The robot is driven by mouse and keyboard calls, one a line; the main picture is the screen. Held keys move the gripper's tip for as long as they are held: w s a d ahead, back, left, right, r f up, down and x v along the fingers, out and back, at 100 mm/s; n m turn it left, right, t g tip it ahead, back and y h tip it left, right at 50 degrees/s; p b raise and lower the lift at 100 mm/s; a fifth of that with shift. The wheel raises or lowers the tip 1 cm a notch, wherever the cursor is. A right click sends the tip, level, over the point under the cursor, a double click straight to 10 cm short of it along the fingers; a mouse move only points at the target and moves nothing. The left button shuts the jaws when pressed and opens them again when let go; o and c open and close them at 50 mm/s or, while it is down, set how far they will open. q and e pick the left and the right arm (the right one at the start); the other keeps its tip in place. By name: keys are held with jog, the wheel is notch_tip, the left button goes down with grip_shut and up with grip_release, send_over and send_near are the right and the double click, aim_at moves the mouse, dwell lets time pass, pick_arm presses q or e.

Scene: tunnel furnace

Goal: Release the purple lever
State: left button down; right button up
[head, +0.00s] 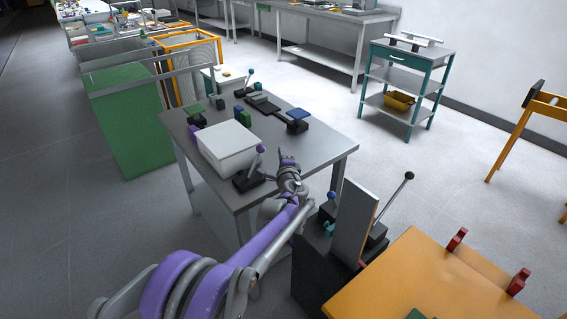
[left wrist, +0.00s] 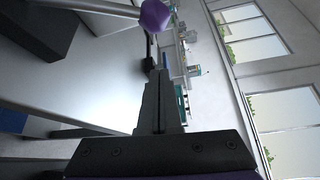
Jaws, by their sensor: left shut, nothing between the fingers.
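The purple lever (head: 259,151) stands on a black base (head: 249,181) at the front of the grey table, beside a white box. Its rod leans up to the right and ends in a purple ball knob. The knob also shows large in the left wrist view (left wrist: 156,17), above and slightly left of the fingertips. My left gripper (head: 287,155) is over the table just right of the lever, apart from the knob. Its fingers (left wrist: 158,76) are shut together with nothing between them. My right gripper is in neither view.
The white box (head: 228,148) stands left of the lever on the grey table (head: 318,150). Blocks and other levers lie farther back. A grey upright panel (head: 353,222), a black-knobbed lever (head: 397,195) and an orange table (head: 440,275) stand at front right.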

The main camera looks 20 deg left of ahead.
aim_at(255, 162)
pick_arm(q)
jog(key=shift+s+a+r+b, duration=0.1)
jog(key=shift+s+a, duration=0.1)
jog(key=shift+a, duration=0.4)
jog(key=shift+s+a+r+b, duration=0.1)
jog(key=shift+s+a, duration=0.15)
jog(key=shift+a, duration=0.3)
jog(key=shift+s+a+r+b, duration=0.1)
jog(key=shift+s+a, duration=0.1)
jog(key=shift+a, duration=0.4)
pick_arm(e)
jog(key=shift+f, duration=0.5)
pick_arm(q)
jog(key=shift+d+r, duration=0.1)
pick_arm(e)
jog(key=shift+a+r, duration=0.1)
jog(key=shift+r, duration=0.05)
